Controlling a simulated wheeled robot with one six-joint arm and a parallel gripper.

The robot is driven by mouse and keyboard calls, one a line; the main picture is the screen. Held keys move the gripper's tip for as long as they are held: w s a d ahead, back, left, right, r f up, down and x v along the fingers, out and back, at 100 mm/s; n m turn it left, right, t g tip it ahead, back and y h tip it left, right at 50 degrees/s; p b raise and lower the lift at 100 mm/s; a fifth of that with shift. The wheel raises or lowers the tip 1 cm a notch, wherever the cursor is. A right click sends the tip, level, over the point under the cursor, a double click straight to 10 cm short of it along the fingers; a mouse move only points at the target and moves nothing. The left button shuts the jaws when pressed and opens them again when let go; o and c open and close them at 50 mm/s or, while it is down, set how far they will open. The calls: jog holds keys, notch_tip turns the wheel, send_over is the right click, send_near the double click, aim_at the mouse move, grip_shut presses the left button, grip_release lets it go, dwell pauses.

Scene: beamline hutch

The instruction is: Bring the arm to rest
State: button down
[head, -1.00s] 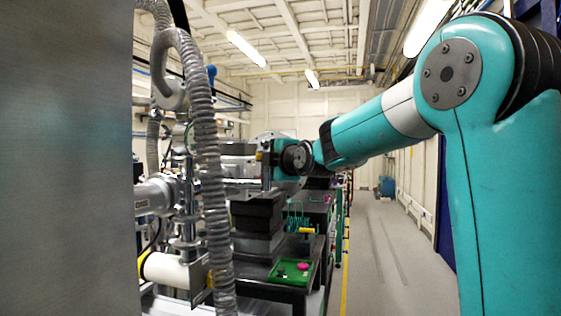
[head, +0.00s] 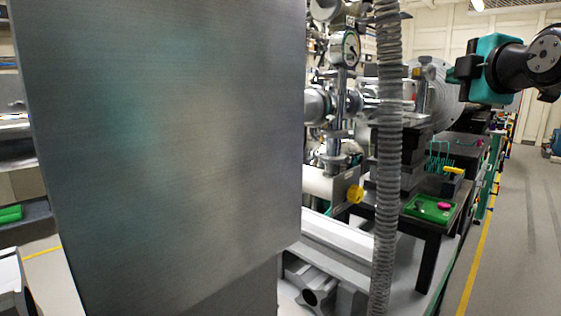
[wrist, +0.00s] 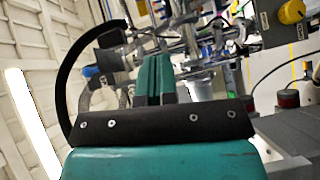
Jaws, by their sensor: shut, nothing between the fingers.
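My arm shows at the upper right of the head view, with a black and teal wrist held in the air. My gripper (wrist: 156,78) shows in the wrist view as two teal fingers close together, shut and empty. In the head view the fingertips are small and hard to make out at the left of the teal wrist. The arm appears above and to the right of the dark bench (head: 428,188), apart from it. My upper arm links are out of the head view.
A large grey metal panel (head: 165,150) fills the left of the head view. A ribbed hose (head: 388,150) hangs beside beamline pipework. A green tray (head: 421,208) with a pink item (head: 445,206) sits on the bench. Open floor (head: 515,230) lies at right.

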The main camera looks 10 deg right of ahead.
jog(key=s+a+f+m+g+y+p, duration=0.25)
jog(key=s+a+f+g, duration=0.2)
jog(key=a, duration=0.35)
jog(key=s+a+f+m+g+y+p, duration=0.2)
jog(key=s+a+f+g+y+p, duration=0.15)
jog(key=a+f, duration=0.4)
jog(key=s+a+f+m+g+p, duration=0.1)
jog(key=s+a+f+m+g, duration=0.1)
jog(key=s+a+g, duration=0.2)
jog(key=s+a+f+m+g+p, duration=0.2)
jog(key=s+a+f+g, duration=0.1)
jog(key=s, duration=0.8)
jog(key=shift+s+a+f+g, duration=0.2)
jog(key=shift+a+g, duration=0.25)
jog(key=shift+g, duration=0.55)
